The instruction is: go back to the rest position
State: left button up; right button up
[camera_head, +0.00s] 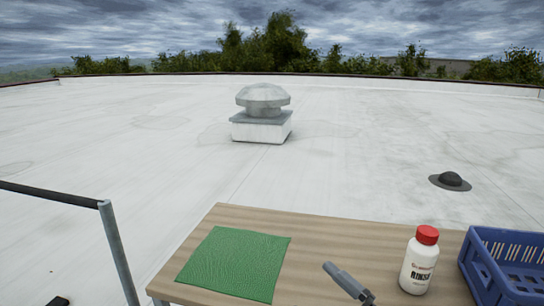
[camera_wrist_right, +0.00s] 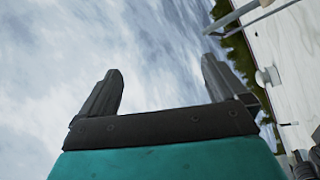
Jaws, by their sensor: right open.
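My right gripper (camera_wrist_right: 162,85) shows in its wrist view with its two dark fingers well apart. Nothing is between the fingers, and cloudy sky fills the gap. My left gripper cannot be made out.
A wooden table (camera_head: 330,236) holds a green cloth (camera_head: 235,263), a white red-capped bottle (camera_head: 419,265) and a blue crate (camera_head: 505,262). A metal rail (camera_head: 117,250) stands left. Beyond are a roof vent (camera_head: 263,112), a dark dome (camera_head: 450,181) and open roof.

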jog(key=s+d+f+m+g+h, duration=0.1)
jog(key=s+d+f+m+h, duration=0.2)
jog(key=f+m, duration=0.3)
jog(key=s+d+f+m+g+h, duration=0.1)
jog(key=s+d+f+m+h, duration=0.2)
jog(key=f, duration=0.6)
jog(key=s+d+f+m+g+h, duration=0.2)
jog(key=s+d+f+m+h, duration=0.1)
jog(key=s+f+m+h, duration=0.4)
jog(key=s+m, duration=0.1)
jog(key=m, duration=0.1)
jog(key=shift+d+f+m, duration=0.25)
jog(key=shift+f+m, duration=0.05)
jog(key=shift+f, duration=0.05)
